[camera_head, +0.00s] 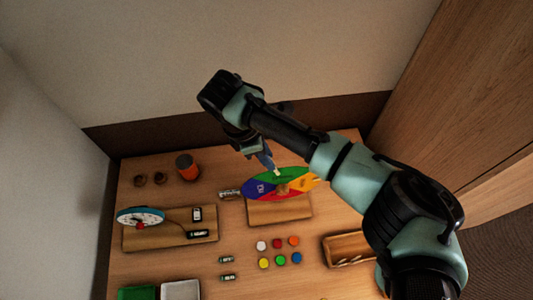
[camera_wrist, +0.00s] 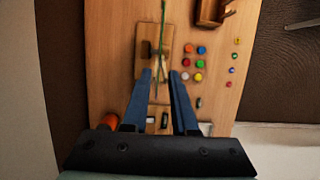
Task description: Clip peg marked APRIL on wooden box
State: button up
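The wooden box (camera_head: 347,249) is a small open tray at the table's right side in the head view. It also shows at the top of the wrist view (camera_wrist: 207,12). Several small dark green pegs with pale labels lie about: one peg (camera_head: 226,260), another peg (camera_head: 228,277) below it, and one (camera_head: 198,233) by the clock board. Their writing is too small to read, so I cannot tell which is APRIL.
The coloured wheel (camera_head: 262,189) stands on a wooden board (camera_head: 280,210) beneath my gripper. A clock (camera_head: 140,216) stands on another board at left. Several coloured round pieces (camera_head: 278,259) lie between pegs and box. An orange can (camera_head: 187,167) stands at back left.

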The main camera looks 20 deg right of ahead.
grip_shut()
jog(key=shift+r, duration=0.15)
jog(key=shift+p+v, duration=2.3)
jog(key=shift+v, duration=0.1)
jog(key=shift+a, duration=0.1)
